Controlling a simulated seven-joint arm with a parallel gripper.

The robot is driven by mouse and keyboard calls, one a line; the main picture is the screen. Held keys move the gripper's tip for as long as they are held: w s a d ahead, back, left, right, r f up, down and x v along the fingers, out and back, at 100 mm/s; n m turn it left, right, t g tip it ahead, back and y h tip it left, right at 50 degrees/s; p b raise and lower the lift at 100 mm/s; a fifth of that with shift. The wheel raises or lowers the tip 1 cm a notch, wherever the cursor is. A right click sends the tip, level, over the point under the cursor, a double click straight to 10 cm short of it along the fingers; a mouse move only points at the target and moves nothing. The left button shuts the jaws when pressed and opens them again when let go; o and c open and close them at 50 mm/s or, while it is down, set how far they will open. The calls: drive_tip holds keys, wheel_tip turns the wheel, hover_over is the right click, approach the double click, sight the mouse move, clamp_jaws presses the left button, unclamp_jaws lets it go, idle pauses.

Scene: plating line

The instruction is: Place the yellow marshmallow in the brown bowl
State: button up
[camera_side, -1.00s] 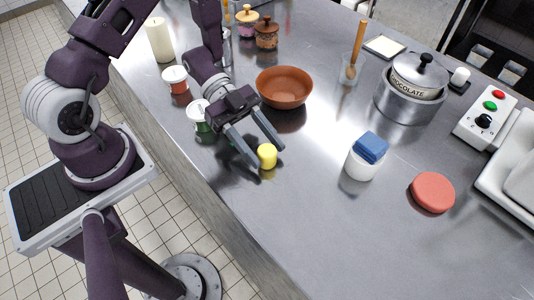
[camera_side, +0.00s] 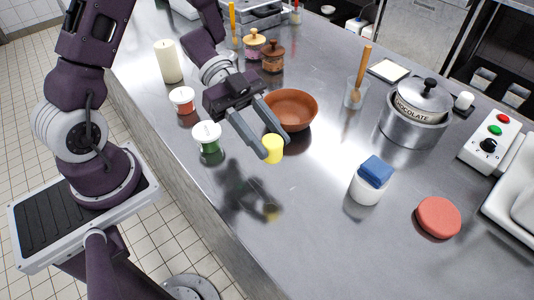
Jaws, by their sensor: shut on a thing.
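The yellow marshmallow (camera_side: 272,149) is a small cylinder. My gripper (camera_side: 275,147) is shut on it and holds it above the metal counter; its reflection shows lower down on the surface. The brown bowl (camera_side: 291,109) stands on the counter just behind and to the right of my gripper. One finger overlaps the bowl's near rim in the picture. The part of the bowl's inside that I can see is empty.
Left of my gripper stand a green jar (camera_side: 207,137), a red jar (camera_side: 182,100) and a white candle (camera_side: 168,62). The front counter is clear.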

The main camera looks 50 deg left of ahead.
drive_tip(key=shift+r, duration=0.35)
drive_tip(key=w+a+r+n+t+y, duration=0.1)
drive_tip(key=w+a+n+t, duration=0.35)
drive_tip(key=w, duration=0.25)
drive_tip(key=n+t+y, duration=0.3)
drive_tip(key=n+t, duration=0.2)
hover_over(283, 120)
drive_tip(key=shift+m, duration=0.25)
wheel_tip(283, 120, down, 8)
drive_tip(key=shift+r, duration=0.2)
drive_tip(key=o, duration=0.8)
drive_tip(key=shift+o, duration=0.2)
